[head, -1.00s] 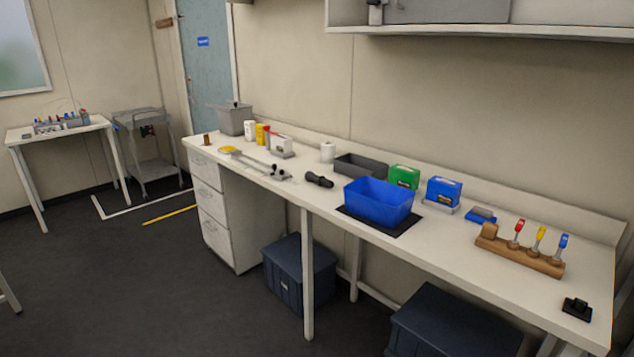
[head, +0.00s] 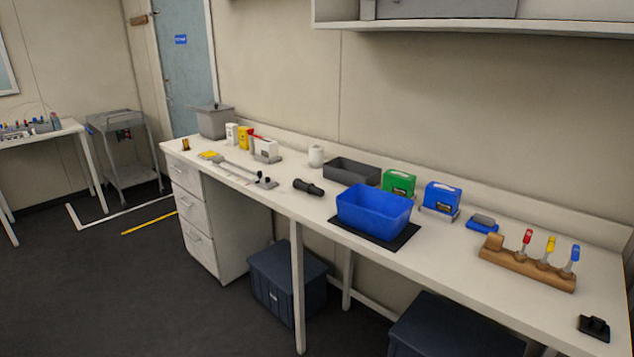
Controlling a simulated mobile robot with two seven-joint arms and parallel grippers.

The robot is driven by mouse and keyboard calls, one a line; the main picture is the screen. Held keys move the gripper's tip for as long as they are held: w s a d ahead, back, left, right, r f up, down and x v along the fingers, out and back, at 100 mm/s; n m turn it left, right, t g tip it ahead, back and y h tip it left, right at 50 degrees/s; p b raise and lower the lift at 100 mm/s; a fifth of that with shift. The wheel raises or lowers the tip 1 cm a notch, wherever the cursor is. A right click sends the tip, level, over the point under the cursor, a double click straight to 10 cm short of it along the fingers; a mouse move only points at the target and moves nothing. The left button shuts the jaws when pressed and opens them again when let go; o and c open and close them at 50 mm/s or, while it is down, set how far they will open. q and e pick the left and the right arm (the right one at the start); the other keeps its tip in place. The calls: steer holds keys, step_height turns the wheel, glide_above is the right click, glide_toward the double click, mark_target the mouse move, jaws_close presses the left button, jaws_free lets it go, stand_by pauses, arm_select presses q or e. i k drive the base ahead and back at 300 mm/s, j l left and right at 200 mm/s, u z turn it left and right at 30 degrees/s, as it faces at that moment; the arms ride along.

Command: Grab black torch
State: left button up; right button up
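The black torch (head: 308,187) lies on its side on the white bench (head: 262,207), near the bench's front edge. It is just left of the blue bin (head: 373,208) and right of a thin metal tool with a dark end (head: 263,182). Nothing covers the torch. Neither of my grippers shows in the head view.
The blue bin stands on a black mat (head: 345,229). Behind the torch are a white roll (head: 316,155) and a dark grey tray (head: 352,171). A wooden rack (head: 527,268) stands at the right. Lidded bins (head: 287,279) sit under the bench. The floor at front left is clear.

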mark_target(299, 184)
steer(key=i+j+z, duration=0.2)
steer(key=i, duration=0.3)
steer(key=i+j+z, duration=0.25)
steer(key=i+j, duration=0.2)
